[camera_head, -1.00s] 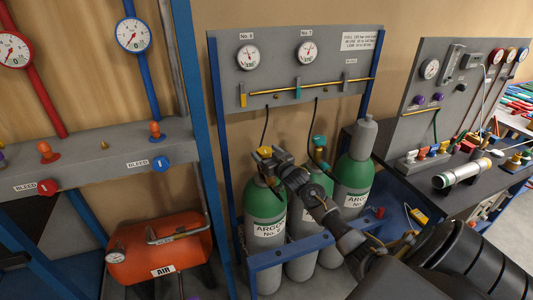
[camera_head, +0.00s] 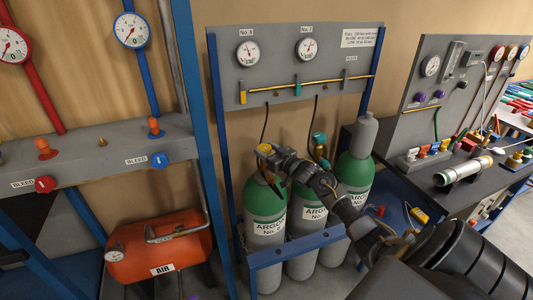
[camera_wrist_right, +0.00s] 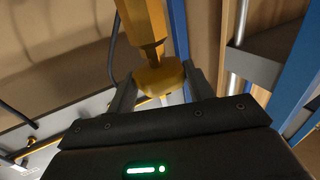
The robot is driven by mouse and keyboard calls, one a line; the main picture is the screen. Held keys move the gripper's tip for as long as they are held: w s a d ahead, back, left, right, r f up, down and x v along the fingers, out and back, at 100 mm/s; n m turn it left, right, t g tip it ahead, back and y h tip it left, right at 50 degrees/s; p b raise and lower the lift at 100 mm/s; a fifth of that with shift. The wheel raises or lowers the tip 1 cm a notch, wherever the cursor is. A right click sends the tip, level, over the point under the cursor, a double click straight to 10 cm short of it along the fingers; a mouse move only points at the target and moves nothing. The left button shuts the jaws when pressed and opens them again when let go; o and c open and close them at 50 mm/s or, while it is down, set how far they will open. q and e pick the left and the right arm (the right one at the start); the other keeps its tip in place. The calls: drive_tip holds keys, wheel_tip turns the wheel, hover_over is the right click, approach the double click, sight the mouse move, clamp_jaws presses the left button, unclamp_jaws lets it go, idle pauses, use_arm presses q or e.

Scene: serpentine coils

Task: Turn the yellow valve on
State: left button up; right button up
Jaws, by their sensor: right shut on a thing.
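The yellow valve (camera_head: 264,149) sits on top of the leftmost green and grey argon cylinder (camera_head: 265,204). My right gripper (camera_head: 269,158) reaches it from the right. In the right wrist view, the yellow knob (camera_wrist_right: 160,77) lies between the two dark fingers of the right gripper (camera_wrist_right: 161,91), which are shut on it. The yellow valve body rises from the knob towards the top of that view. The gripper partly hides the valve in the head view, so its turn angle cannot be told. My left gripper is not in view.
Another argon cylinder (camera_head: 354,181) stands at the right, and a middle one with a teal valve (camera_head: 319,140) is partly behind my arm. A blue rack rail (camera_head: 297,246) crosses in front. A gauge panel (camera_head: 285,65) stands behind. A dark bench is at right.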

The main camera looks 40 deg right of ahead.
drive_tip(key=n+y+b, duration=0.1)
drive_tip(key=y+b, duration=0.1)
drive_tip(key=n+g+y+b, duration=0.1)
drive_tip(key=y+b, duration=0.1)
drive_tip(key=n+y+b, duration=0.2)
drive_tip(key=shift+w+d+f, duration=0.1)
drive_tip(key=shift+d+f, duration=0.15)
drive_tip(key=shift+d, duration=0.1)
drive_tip(key=shift+r+n+g+y+b, duration=0.2)
drive_tip(key=shift+n+g+y+b, duration=0.45)
drive_tip(key=shift+y+b, duration=0.4)
drive_tip(key=o, duration=1)
